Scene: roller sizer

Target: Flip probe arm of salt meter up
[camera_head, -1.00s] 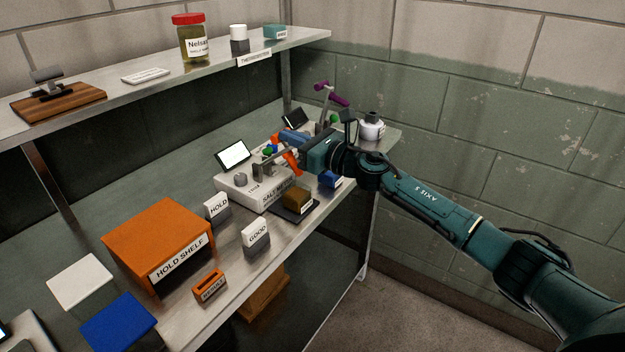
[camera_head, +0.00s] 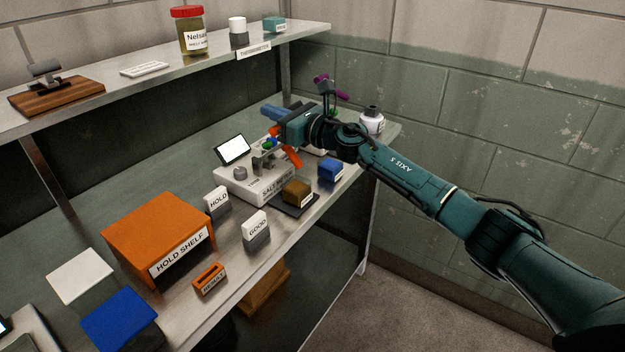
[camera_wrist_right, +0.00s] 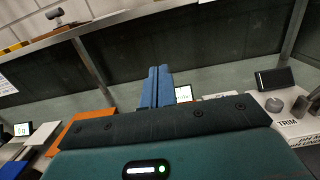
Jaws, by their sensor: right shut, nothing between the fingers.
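The salt meter (camera_head: 228,186) is a white box on the lower shelf in the head view, with a tilted lit screen (camera_head: 232,149) and a grey knob (camera_head: 240,172). A grey bracket with green and blue parts stands at its right end. An orange bar (camera_head: 292,157) slants down there; it may be the probe arm, partly hidden by my arm. My right gripper (camera_head: 270,111) is above and behind the meter, clear of the orange bar. Its blue fingers are shut and empty, also in the right wrist view (camera_wrist_right: 157,88). My left gripper is out of view.
A brown block (camera_head: 297,192) and a blue block (camera_head: 330,169) sit in front. A white bottle (camera_head: 372,120) stands at the right end. The orange hold shelf box (camera_head: 160,225) is left. A device with a dark screen (camera_wrist_right: 274,77) shows in the wrist view. The upper shelf (camera_head: 215,63) runs behind.

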